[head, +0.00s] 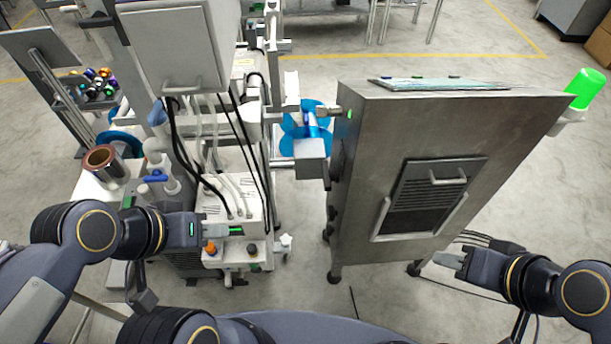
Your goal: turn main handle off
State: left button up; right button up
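I cannot tell for sure which part is the main handle. An orange knob (210,248) sits on the front of the white machine (222,262) at lower left, with a dark knob (252,249) to its right. A blue lever (156,179) lies across a white fitting further back. My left gripper (238,230) is just above and behind the two front knobs in the picture; contact is not clear. My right gripper (442,258) is at the lower right, near the bottom of the metal cabinet (390,130). Nothing shows in its fingers.
The metal cabinet with a vented panel (430,195) and a green lamp (584,88) fills the right. A grey box (185,50) with hanging cables stands above the machine. A copper reel (106,162) is at left. Cables lie on the floor at right.

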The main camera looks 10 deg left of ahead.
aim_at(327, 174)
jog(key=j+z, duration=0.1)
jog(key=j, duration=0.25)
jog(key=i+j+z, duration=0.1)
jog(key=j, duration=0.35)
jog(key=i+j+z, duration=0.15)
jog(key=j, duration=0.3)
